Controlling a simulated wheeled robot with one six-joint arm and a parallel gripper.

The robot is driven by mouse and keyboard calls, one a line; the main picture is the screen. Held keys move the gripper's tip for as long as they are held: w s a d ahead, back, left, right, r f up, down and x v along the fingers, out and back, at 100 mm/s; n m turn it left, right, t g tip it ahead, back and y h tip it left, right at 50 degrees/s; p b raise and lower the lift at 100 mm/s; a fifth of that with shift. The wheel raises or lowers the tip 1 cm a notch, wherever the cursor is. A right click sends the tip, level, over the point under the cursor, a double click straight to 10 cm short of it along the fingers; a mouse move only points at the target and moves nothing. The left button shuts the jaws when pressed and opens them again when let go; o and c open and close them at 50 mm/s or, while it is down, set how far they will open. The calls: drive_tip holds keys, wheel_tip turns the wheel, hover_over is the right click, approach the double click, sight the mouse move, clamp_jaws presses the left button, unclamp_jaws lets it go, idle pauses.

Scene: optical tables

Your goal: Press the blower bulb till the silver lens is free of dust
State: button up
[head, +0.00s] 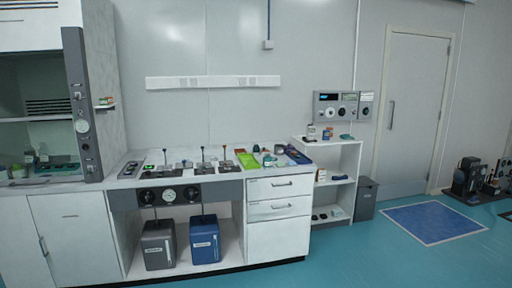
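My gripper is not in view. No blower bulb or silver lens can be made out for certain at this distance. Several small items are crowded on the right end of the long workbench (125,182). Among them are a bright green flat piece (247,161), a small teal item (269,160) and a dark blue item (297,155). Whether one of these is the blower bulb cannot be told. Dust is too small to see.
A fume hood (82,110) stands at the left. Several thin upright handles, one a red-topped handle (225,153), rise from the bench. A white shelf unit (345,165) and a grey bin (366,199) stand right of it. The teal floor (365,260) in front is clear.

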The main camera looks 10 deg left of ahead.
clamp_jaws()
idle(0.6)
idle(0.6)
